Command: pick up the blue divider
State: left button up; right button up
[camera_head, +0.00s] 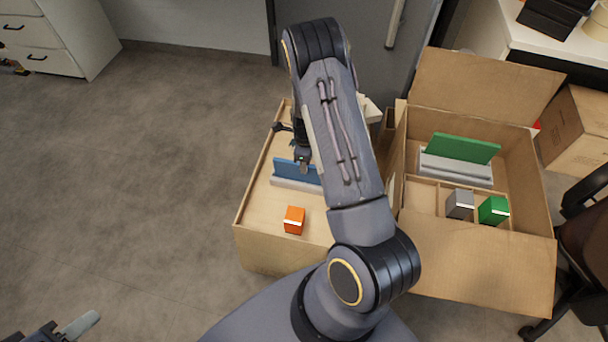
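The blue divider (285,168) stands upright in a grey slotted holder (284,183) on the left carton, partly hidden by my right arm. My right gripper (303,163) is at the divider's top edge, in front of part of it. Its fingers are too small and overlapped to show whether they are closed on the divider. My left gripper (72,329) is cut off at the bottom left corner, far from the divider, and its opening is not clear.
An orange block (294,220) lies on the left carton (262,235). The open right carton (480,262) holds a green divider (461,148) in a grey holder, a grey block (460,204) and a green block (493,210). The floor at left is clear.

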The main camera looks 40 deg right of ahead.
aim_at(306, 176)
notch_tip(306, 176, down, 4)
jog(key=shift+f+b, duration=0.25)
jog(key=shift+b, duration=0.25)
grip_shut()
